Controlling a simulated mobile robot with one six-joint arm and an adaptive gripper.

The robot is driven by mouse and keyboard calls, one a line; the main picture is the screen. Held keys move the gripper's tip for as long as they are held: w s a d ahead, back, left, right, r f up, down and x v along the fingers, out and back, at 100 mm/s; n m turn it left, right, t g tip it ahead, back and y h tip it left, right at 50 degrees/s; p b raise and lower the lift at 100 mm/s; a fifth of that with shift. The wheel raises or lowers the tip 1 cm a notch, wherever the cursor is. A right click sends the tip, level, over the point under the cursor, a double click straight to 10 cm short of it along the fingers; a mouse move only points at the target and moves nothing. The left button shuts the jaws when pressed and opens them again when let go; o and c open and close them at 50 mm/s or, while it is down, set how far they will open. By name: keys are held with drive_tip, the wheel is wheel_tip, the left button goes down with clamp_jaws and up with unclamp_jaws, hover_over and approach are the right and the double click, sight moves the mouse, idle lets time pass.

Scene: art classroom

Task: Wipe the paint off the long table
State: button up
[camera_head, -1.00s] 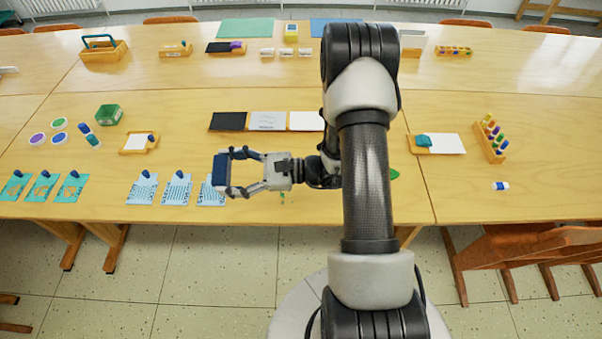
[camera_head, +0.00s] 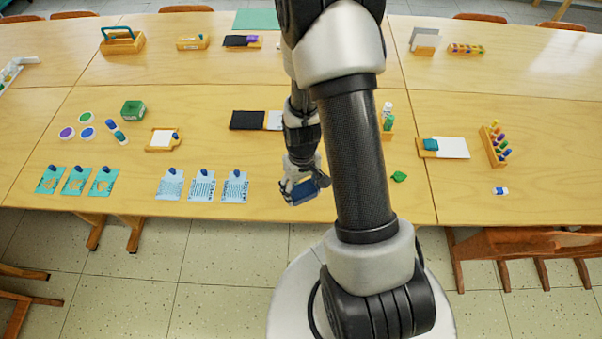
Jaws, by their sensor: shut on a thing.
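The long table (camera_head: 455,195) is pale wood and stretches across the view. A small green patch (camera_head: 399,177), which looks like paint, lies on it right of my arm, near the front. My gripper (camera_head: 302,187) is shut on a dark blue block (camera_head: 306,193), near the table's front edge and left of the green patch. I cannot tell whether the block touches the table. My arm hides the table between the gripper and the green patch, so any paint there is hidden.
Blue cards (camera_head: 203,186) with knobs and teal cards (camera_head: 75,180) lie to the left. A black panel (camera_head: 248,120) lies behind the gripper. A tray with white paper (camera_head: 446,147), a peg rack (camera_head: 495,146) and a small white-and-blue item (camera_head: 500,191) are to the right. Chairs stand at front right.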

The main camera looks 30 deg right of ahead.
drive_tip(key=shift+w+d+r+n+t, duration=0.2)
drive_tip(key=shift+w+n, duration=0.1)
drive_tip(key=shift+w, duration=0.15)
drive_tip(key=shift+w+d+r+n+t, duration=0.1)
drive_tip(key=shift+w+r+n, duration=0.15)
drive_tip(key=shift+w, duration=0.2)
wheel_tip(320, 180, down, 5)
drive_tip(key=b, duration=0.3)
drive_tip(key=shift+b, duration=0.3)
drive_tip(key=shift+w, duration=0.1)
